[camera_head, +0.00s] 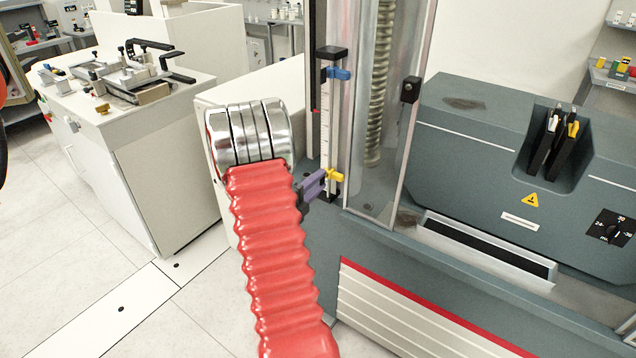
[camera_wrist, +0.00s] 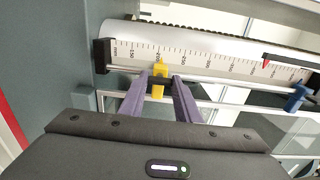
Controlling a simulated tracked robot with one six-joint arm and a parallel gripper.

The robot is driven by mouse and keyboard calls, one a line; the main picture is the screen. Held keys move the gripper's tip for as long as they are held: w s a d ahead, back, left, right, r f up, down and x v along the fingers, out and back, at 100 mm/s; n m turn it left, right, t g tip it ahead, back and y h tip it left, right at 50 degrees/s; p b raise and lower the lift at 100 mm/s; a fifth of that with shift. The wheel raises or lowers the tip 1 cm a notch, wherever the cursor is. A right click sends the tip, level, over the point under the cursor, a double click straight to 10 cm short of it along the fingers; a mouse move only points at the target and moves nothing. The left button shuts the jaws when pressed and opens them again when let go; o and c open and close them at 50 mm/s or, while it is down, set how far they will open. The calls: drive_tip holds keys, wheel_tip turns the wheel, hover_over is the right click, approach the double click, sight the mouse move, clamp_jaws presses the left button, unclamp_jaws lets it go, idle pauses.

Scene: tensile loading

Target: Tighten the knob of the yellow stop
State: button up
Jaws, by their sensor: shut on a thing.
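The yellow stop (camera_head: 335,176) sits low on the upright scale rail of the testing machine. In the wrist view the yellow stop (camera_wrist: 159,68) shows between the tips of my gripper. My gripper (camera_head: 322,180) reaches it from the left in the head view, with purple fingers. In the wrist view my gripper (camera_wrist: 161,82) is shut on the dark knob (camera_wrist: 160,81) at the front of the stop. The fingers partly hide the knob.
A blue stop (camera_head: 340,74) sits higher on the same rail, and also shows in the wrist view (camera_wrist: 295,98). A printed scale (camera_wrist: 210,58) runs beside the rail. A clear guard (camera_head: 385,130) stands close to the right. A white bench (camera_head: 150,130) stands at left.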

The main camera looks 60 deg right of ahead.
drive_tip(key=o, duration=1)
drive_tip(key=shift+s, duration=0.1)
drive_tip(key=shift+o, duration=0.2)
drive_tip(key=w+a, duration=0.2)
drive_tip(key=a, duration=1.1)
drive_tip(key=shift+a, duration=0.35)
drive_tip(key=shift+w, duration=0.1)
